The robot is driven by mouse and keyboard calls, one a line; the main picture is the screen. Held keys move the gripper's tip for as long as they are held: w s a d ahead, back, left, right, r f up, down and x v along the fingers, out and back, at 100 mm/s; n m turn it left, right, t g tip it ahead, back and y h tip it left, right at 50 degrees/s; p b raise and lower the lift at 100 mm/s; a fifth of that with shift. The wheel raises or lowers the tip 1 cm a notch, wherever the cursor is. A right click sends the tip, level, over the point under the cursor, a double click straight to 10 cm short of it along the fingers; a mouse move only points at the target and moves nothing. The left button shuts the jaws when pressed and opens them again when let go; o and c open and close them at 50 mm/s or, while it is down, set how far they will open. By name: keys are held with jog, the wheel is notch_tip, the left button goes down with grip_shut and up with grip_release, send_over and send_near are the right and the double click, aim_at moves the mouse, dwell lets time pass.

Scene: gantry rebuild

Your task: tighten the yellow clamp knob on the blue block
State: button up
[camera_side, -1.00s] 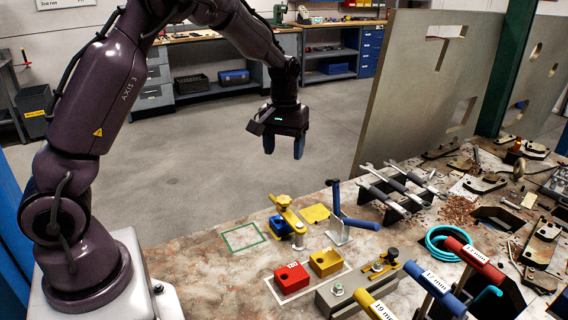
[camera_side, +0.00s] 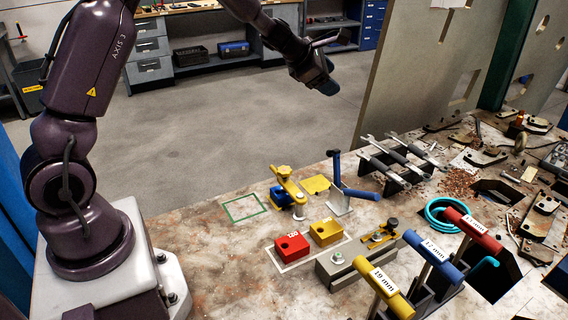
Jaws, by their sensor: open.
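The blue block (camera_side: 279,196) sits on the table under a yellow clamp (camera_side: 293,188) with a knob (camera_side: 284,171) on top. The clamp's arm slopes down to the right over the block and hides part of it. My gripper (camera_side: 328,88) is high above and behind the clamp, well apart from it, tilted down to the right. It is seen from the side, so the gap between its fingers is hard to see. Nothing shows held in it.
A blue-handled upright tool (camera_side: 350,191) stands right of the clamp. Red (camera_side: 292,246) and yellow (camera_side: 326,232) blocks lie in front. T-handle wrenches (camera_side: 432,260) stand at front right. A tall panel (camera_side: 425,80) rises behind. A green outlined square (camera_side: 244,207) is empty.

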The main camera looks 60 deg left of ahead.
jog(key=a+r+n+y, duration=0.1)
jog(key=a+n+y, duration=0.3)
jog(key=n, duration=0.8)
jog(key=m+g+h, duration=0.4)
jog(key=m+g, duration=0.6)
jog(key=m, duration=2.3)
send_near(284, 170)
notch_tip(284, 170, down, 9)
jog(key=shift+w+r, duration=0.1)
jog(key=shift+r, duration=0.05)
jog(key=shift+c, duration=0.4)
jog(key=c, duration=0.7)
